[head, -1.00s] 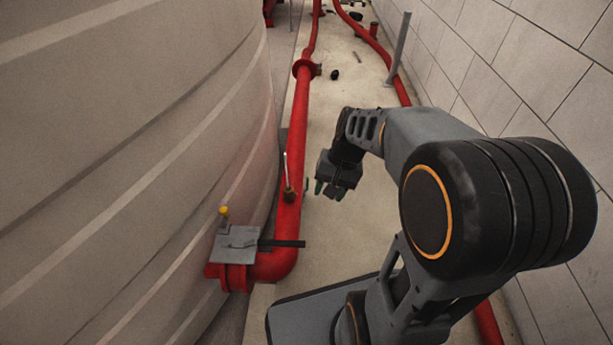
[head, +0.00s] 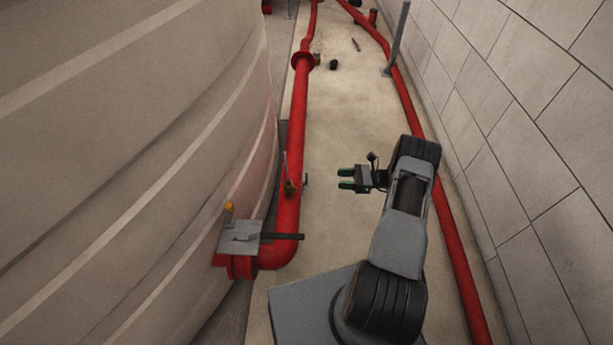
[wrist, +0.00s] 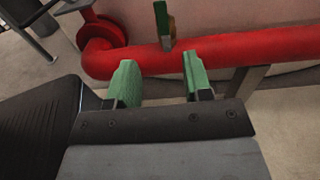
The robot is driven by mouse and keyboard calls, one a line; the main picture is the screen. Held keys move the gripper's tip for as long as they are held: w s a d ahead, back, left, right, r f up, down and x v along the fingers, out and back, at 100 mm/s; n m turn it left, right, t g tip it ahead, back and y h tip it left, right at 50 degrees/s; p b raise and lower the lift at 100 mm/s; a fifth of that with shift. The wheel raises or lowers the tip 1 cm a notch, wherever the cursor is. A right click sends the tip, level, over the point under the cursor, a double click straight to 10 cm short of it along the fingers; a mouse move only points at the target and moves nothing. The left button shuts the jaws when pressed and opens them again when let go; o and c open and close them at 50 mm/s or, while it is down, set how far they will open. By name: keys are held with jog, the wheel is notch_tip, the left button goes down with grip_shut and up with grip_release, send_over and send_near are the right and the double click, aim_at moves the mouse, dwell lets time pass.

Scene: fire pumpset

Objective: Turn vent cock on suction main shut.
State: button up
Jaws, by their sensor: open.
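The red suction main (head: 289,208) runs along the tank at the left and bends at its near end. A small brass vent cock (head: 289,188) stands on top of the pipe with a thin upright lever (head: 285,164). In the wrist view the cock (wrist: 168,43) shows on the pipe (wrist: 232,48), with a green lever (wrist: 161,17) above it. My gripper (head: 346,179) is open and empty, right of the cock and apart from it, with its green fingers pointing left. In the wrist view my fingertips (wrist: 157,75) lie below the cock, one to each side of it.
A grey plate valve with a dark handle (head: 282,237) and yellow knob (head: 229,206) sits at the pipe's near end. The pale tank (head: 130,150) bounds the left. A second red pipe (head: 440,205) and block wall (head: 540,170) bound the right. A dark object (head: 333,64) lies on the floor.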

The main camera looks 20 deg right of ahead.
aim_at(306, 178)
jog(key=b+x, duration=0.1)
jog(key=x, duration=1.2)
jog(key=shift+w+a+b, duration=0.15)
jog(key=shift+a+b, duration=0.1)
jog(key=shift+b, duration=0.05)
grip_shut()
